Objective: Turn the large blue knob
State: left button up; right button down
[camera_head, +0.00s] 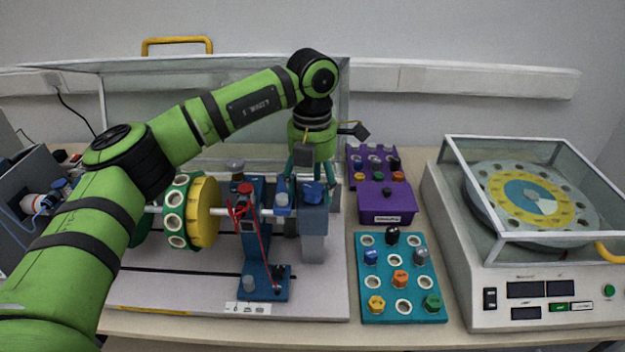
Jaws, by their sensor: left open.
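The large blue knob (313,193) sits on top of a blue-grey block at the right end of the shaft rig, near the middle of the camera_head view. My left arm comes in from the left and arches over the rig. My left gripper (310,178) points down just behind and above the knob, with its teal fingers apart. The wrist hides part of the space between the fingers, and I cannot tell whether a finger touches the knob. My right gripper is not in view.
A yellow-and-green wheel (203,212) and a blue stand (262,278) with red wires are left of the knob. A teal knob panel (385,315) and a purple box (387,205) lie right. A balancing machine (465,300) stands far right. A clear raised cover is behind.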

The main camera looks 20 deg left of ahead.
pick_arm(q)
jog(key=shift+f, duration=0.15)
jog(key=c, duration=1.1)
jog(key=shift+c, duration=0.2)
jog(key=shift+m, duration=0.3)
jog(key=m+b, duration=0.1)
jog(key=m, duration=0.4)
jog(key=shift+f, duration=0.1)
jog(key=m, duration=0.6)
jog(key=shift+m, duration=0.3)
jog(key=m, duration=1.1)
jog(key=shift+m, duration=0.4)
